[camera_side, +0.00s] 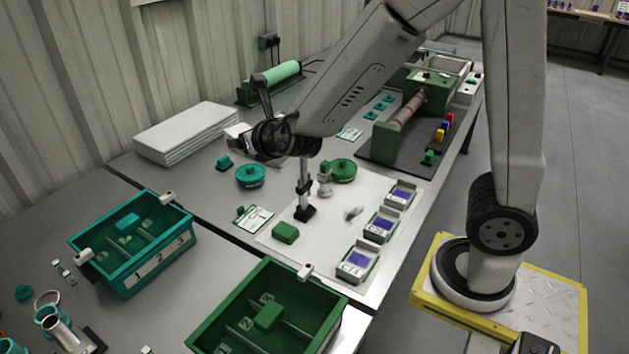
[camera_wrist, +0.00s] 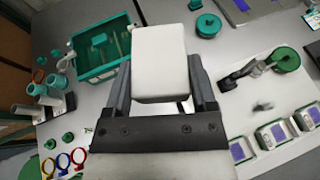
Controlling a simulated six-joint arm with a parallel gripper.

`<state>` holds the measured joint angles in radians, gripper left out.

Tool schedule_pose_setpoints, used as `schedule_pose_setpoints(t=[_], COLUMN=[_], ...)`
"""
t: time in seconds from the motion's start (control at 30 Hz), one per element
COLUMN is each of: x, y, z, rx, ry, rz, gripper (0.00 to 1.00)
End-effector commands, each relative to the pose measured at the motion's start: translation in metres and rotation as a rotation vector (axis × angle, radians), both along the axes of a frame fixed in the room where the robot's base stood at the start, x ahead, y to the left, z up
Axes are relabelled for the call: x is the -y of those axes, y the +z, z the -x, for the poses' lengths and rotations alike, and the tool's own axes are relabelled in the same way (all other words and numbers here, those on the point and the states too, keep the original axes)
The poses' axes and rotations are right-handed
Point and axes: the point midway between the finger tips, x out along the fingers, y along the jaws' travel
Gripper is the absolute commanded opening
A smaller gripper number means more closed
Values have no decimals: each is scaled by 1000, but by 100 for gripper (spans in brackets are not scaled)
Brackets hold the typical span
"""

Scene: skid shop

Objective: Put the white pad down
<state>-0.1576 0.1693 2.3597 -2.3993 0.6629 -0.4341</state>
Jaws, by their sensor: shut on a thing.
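The white pad (camera_wrist: 158,62) is a thick pale block between the two dark fingers of my gripper (camera_wrist: 160,80) in the wrist view. My gripper is shut on it, with a finger along each side. In the side view the pad (camera_side: 237,130) shows partly at the end of my arm, beside the dark gripper parts (camera_side: 260,150). It looks held above the grey table, near the white stack; the exact height is hard to tell. Its underside is hidden.
A stack of white sheets (camera_side: 186,132) lies at the back left. A teal numbered bin (camera_side: 160,268) and a green bin (camera_side: 215,333) stand in front. A white board (camera_side: 330,262) carries a stand, a green block and trays with blue contents. A teal disc (camera_side: 250,176) lies nearby.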

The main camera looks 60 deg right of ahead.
Motion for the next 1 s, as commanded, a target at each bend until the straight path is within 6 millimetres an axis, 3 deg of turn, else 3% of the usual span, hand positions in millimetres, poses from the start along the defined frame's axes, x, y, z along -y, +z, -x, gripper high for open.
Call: schedule_pose_setpoints(t=[0.27, 0.67, 1.0], x=[17, 56, 87], y=[-31, -102, -163], z=[-2, 4, 23], rx=[-14, -24, -22], ry=[-65, -211, -317], rz=[0, 0, 4], gripper=[17, 17, 17])
